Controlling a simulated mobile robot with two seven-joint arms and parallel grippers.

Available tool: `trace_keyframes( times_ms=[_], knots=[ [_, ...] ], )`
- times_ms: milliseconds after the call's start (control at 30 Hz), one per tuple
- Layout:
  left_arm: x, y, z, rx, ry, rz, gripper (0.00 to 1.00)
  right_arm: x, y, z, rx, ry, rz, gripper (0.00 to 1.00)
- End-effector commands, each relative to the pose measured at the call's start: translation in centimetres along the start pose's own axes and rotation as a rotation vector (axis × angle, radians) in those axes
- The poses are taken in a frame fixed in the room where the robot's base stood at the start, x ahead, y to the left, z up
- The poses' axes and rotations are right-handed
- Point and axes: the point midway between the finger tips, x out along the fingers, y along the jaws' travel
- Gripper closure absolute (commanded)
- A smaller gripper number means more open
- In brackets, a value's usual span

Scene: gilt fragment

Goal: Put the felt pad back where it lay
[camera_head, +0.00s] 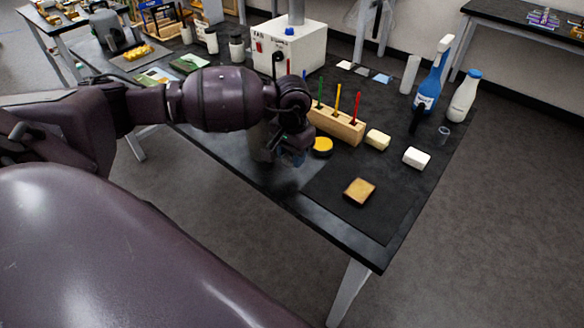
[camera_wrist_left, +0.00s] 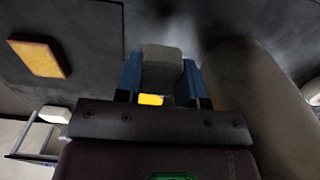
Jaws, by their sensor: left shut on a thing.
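My left gripper (camera_head: 292,158) is low over the near edge of the dark bench. In the left wrist view its two blue fingers (camera_wrist_left: 163,85) are shut on a small grey block-like piece, which looks like the felt pad (camera_wrist_left: 163,68). The pad is hidden by the hand in the head view. The gilt fragment (camera_head: 359,191), a tan square with a golden face, lies on a dark mat (camera_head: 375,222) to the right of the gripper. It also shows in the left wrist view (camera_wrist_left: 40,58). My right gripper is not in view.
A round yellow-topped dish (camera_head: 322,146) sits right beside the gripper. Behind it stands a wooden block (camera_head: 337,126) with coloured tools upright. The mat around the fragment is clear.

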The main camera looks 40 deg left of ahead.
Motion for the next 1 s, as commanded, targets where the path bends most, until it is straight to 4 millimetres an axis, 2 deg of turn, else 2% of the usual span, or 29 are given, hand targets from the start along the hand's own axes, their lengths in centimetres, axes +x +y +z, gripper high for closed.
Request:
trace_keyframes(
  times_ms=[233,500,767,967,1000],
  knots=[
    [1.4,0.0,0.0,0.0,-0.001,0.001,0.83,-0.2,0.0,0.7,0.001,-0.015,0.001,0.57],
    [4.8,0.1,0.0,0.0,-0.001,0.002,0.83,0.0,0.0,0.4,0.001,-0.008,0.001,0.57],
    [5.0,0.0,0.0,0.0,0.001,0.001,0.83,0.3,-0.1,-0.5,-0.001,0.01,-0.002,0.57],
    [5.4,0.0,0.0,0.001,0.0,0.0,0.83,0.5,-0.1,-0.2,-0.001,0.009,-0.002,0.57],
    [5.3,0.0,0.0,0.0,0.001,0.001,0.59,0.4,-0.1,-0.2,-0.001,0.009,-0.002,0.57]
  ],
)
